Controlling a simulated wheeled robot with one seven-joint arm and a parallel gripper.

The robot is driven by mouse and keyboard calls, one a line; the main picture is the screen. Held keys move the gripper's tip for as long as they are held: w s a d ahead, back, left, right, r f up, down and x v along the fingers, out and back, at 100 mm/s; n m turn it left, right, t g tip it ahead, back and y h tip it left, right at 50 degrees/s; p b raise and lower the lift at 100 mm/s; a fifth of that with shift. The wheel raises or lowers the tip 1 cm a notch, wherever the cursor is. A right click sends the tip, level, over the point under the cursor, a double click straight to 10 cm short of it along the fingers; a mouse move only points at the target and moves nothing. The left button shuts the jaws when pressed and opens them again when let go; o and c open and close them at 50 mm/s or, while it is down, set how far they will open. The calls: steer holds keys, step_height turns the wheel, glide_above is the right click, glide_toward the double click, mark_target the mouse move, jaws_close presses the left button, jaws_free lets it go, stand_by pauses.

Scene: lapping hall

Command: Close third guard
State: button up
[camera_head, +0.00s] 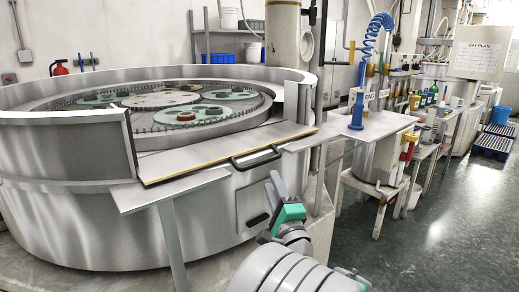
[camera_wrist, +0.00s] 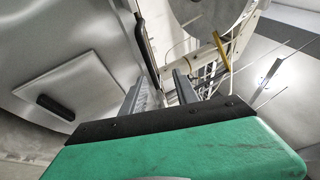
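A flat metal guard panel (camera_head: 215,153) with a yellow edge lies folded down, roughly level, in a gap in the round wall of the lapping machine (camera_head: 70,220). A black bar handle (camera_head: 257,159) sits on its front edge; a dark handle bar (camera_wrist: 146,42) shows at the top of the wrist view. My gripper (camera_head: 275,180), with a green body, is below and slightly right of the handle, apart from it. In the wrist view its two grey fingers (camera_wrist: 160,88) are spread with nothing between them. Which guard counts as third cannot be told.
A side shelf (camera_head: 370,127) with a blue coiled-hose stand (camera_head: 357,112) is to the right. The floor (camera_head: 430,240) at right is clear.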

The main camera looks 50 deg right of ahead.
steer(key=shift+s+a+f, duration=0.2)
steer(key=shift+s+a, duration=0.05)
steer(key=shift+s, duration=0.05)
